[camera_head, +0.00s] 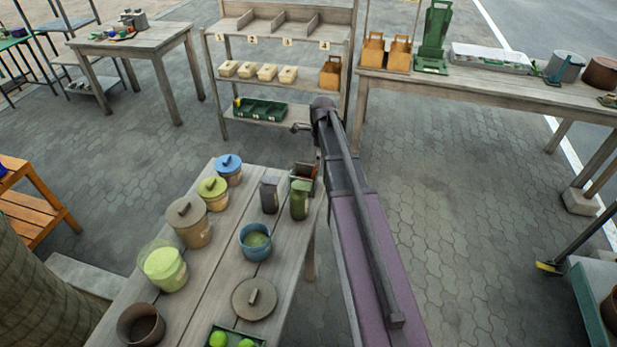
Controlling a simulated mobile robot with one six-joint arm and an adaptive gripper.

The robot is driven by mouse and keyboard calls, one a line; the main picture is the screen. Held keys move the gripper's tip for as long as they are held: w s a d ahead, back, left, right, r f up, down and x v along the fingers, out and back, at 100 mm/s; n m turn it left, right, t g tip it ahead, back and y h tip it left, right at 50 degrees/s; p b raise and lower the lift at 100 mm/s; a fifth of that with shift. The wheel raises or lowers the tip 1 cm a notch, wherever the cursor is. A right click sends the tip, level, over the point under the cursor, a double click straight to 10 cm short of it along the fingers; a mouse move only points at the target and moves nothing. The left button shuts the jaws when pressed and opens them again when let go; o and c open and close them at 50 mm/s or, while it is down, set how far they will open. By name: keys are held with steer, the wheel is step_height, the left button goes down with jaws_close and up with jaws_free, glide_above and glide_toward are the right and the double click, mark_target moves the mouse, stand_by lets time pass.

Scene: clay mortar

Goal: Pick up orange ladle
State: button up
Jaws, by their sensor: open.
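I cannot make out an orange ladle clearly in the head view. A small dark container (303,170) at the far right corner of the near table shows a reddish-orange patch, too small to identify. My gripper (298,127) is small and partly hidden by my arm's end. It is open, with nothing visible in it, and appears above and beyond the table's far edge, in front of the shelf rack.
The near wooden table (205,290) holds a blue pot (255,243), a green jar (300,200), a dark grey canister (269,195) and several lidded pots. A shelf rack (285,55) stands beyond it. Paving to the right is mostly clear.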

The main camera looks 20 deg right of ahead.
stand_by(0.3)
jaws_close()
steer(key=shift+r, duration=0.1)
step_height(320, 180, up, 10)
steer(key=p, duration=1)
stand_by(0.8)
steer(key=c, duration=0.7)
jaws_free()
jaws_close()
